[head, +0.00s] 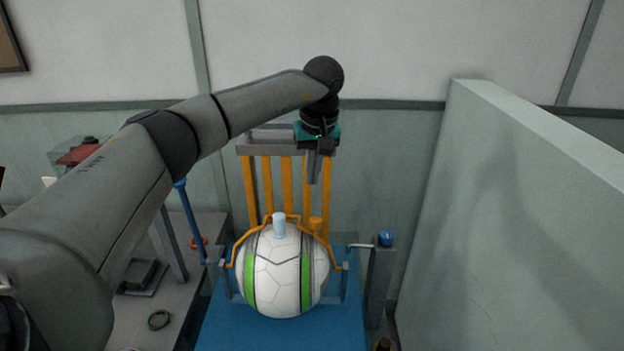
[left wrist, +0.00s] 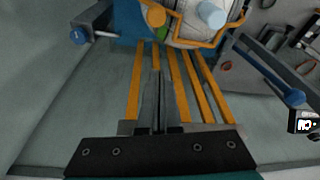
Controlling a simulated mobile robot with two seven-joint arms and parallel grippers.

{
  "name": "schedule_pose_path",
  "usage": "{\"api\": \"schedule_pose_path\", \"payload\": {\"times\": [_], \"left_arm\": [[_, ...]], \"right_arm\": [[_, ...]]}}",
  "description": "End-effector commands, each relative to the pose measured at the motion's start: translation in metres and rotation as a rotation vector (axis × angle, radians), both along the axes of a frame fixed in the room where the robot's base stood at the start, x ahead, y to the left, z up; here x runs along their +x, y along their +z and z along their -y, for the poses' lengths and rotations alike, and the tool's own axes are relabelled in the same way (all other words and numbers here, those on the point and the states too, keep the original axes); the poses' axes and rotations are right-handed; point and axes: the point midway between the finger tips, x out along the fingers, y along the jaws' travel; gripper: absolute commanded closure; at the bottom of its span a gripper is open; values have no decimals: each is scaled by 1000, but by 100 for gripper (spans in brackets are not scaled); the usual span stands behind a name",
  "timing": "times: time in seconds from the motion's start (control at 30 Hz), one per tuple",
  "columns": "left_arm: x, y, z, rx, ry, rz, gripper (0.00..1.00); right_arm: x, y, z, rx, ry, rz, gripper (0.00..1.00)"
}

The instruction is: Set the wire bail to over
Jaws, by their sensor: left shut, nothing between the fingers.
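The orange wire bail (head: 242,244) is hinged at both sides of a white ball (head: 283,278) with green and grey bands. It arches across the ball's upper far side; in the left wrist view the bail (left wrist: 190,43) runs along the ball's near edge there. A pale blue cylinder (head: 279,226) and an orange knob (head: 316,224) stand at the bail's top; I cannot tell which is fixed to it. My left gripper (head: 314,181) is shut and empty, pointing down above and behind the ball, apart from the bail. Its fingers (left wrist: 155,78) show together. My right gripper is out of view.
Upright orange bars (head: 267,185) under a grey top stand behind the ball, close to my left gripper. A blue-capped post (head: 386,238) stands right of the ball. A pale partition (head: 530,200) closes the right side. A grey table (head: 185,290) lies left.

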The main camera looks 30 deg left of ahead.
Motion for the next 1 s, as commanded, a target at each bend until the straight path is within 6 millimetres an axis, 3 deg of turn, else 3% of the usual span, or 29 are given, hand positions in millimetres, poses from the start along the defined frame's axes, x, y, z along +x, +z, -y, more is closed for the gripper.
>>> {"api": "schedule_pose_path", "payload": {"times": [0.33, 0.7, 1.0], "left_arm": [[9, -77, -14, 0, 2, -6, 100], [-11, -71, 8, 1, 0, -2, 100], [-18, -71, 15, 1, 2, -1, 100]], "right_arm": [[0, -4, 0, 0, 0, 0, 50], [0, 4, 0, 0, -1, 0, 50], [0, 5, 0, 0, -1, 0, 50]]}}
